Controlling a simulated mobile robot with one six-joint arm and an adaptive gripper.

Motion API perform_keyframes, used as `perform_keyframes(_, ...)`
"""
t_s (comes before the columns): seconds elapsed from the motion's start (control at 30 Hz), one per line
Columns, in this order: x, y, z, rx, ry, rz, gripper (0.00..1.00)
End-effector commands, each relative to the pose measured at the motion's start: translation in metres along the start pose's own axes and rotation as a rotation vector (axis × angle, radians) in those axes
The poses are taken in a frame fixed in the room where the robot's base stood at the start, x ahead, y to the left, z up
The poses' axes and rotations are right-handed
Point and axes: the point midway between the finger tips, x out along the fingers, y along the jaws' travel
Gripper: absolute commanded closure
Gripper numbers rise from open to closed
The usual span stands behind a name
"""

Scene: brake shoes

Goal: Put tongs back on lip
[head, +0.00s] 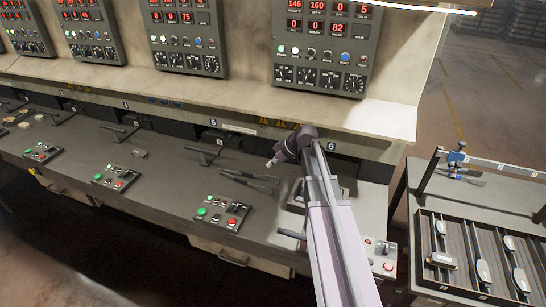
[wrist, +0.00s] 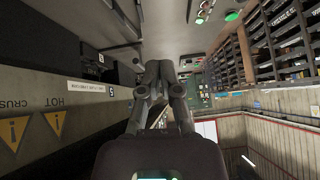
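A pair of dark tongs (head: 250,180) lies on the grey bench lip (head: 165,190), left of my arm and behind the button panel with green and red buttons. My gripper (head: 272,163) is above the bench, a little behind and to the right of the tongs, and apart from them. In the wrist view the two fingers of my gripper (wrist: 159,68) are close together with nothing visible between them. I cannot make out the tongs in the wrist view.
Button panels (head: 223,214) stand along the lip, and lever handles (head: 205,153) stick out behind. Display panels (head: 325,45) hang above. At right, a side table (head: 490,200) holds a tray (head: 462,214) of dark parts and a blue clamp (head: 457,158). My arm covers part of station 6.

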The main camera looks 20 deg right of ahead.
Motion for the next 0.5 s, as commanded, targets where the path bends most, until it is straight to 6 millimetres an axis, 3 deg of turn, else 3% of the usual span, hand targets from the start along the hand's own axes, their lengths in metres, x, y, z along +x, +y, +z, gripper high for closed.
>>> perform_keyframes(0.23, 0.015, -0.072, 0.034, 0.232, -0.201, 0.013, 1.0)
perform_keyframes(0.5, 0.016, -0.143, 0.08, 0.534, -0.437, 0.151, 1.0)
